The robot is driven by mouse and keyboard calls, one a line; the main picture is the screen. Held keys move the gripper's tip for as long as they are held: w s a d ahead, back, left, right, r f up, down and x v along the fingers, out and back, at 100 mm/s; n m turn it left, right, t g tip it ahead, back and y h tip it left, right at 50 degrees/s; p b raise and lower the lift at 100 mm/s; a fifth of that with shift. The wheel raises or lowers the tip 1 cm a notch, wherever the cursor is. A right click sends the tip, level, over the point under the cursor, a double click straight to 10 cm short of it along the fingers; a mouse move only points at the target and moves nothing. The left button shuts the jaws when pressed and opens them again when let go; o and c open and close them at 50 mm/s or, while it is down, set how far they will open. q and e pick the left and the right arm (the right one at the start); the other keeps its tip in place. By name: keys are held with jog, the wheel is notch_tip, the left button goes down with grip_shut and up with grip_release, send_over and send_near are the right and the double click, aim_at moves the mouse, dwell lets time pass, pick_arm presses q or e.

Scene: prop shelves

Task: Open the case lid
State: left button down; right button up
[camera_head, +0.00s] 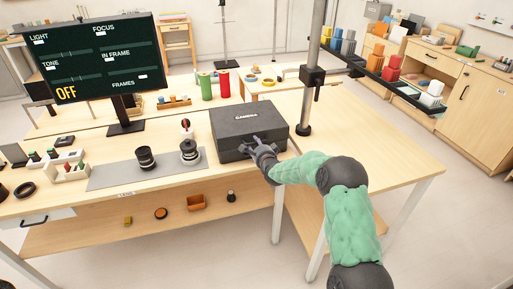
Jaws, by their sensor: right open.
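The dark grey case (247,127) sits on the wooden table, right of centre, with "CAMERA" lettering on its top. Its lid looks closed. My right gripper (257,148) is open at the front face of the case, near the middle of its front edge. The fingers overlap the case front in this view, and I cannot tell whether they touch it. My right arm comes in from the lower right and hides part of the case's lower front corner. My left gripper is not in view.
A dark monitor (95,58) stands at the back left. A grey post (307,95) rises just right of the case. The table right of the post is clear (375,150).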

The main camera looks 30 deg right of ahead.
jog(key=shift+w, duration=0.15)
grip_shut()
